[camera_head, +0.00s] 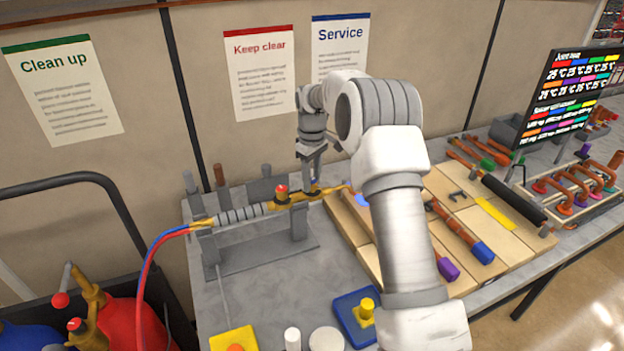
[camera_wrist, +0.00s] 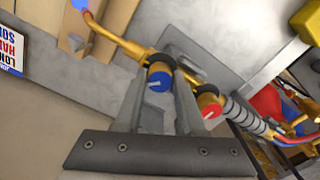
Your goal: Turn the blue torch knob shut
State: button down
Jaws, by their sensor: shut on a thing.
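The brass torch (camera_head: 291,198) lies across a grey stand on the bench in the head view, with its grey ribbed handle to the left. Its blue knob (camera_wrist: 158,82) has a pale line on its face and sits between my fingers in the wrist view. Its red knob (camera_wrist: 210,107) is beside it, outside the fingers, and also shows in the head view (camera_head: 281,188). My gripper (camera_head: 314,183) points down at the torch and is shut on the blue knob. In the head view the blue knob is mostly hidden by the fingers.
Red and blue hoses (camera_head: 160,240) run from the handle to cylinders (camera_head: 137,325) at lower left. Upright tool handles (camera_head: 220,176) stand behind the torch. Wooden blocks (camera_head: 350,235) with copper parts lie to the right. A blue tray (camera_head: 352,306) is near the front edge.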

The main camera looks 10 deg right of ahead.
aim_at(312, 181)
jog(key=m, duration=0.4)
jog(key=shift+m+b, duration=0.3)
jog(key=shift+m, duration=1.9)
jog(key=c, duration=0.5)
grip_release()
notch_tip(312, 181, up, 18)
jog(key=shift+f, duration=0.25)
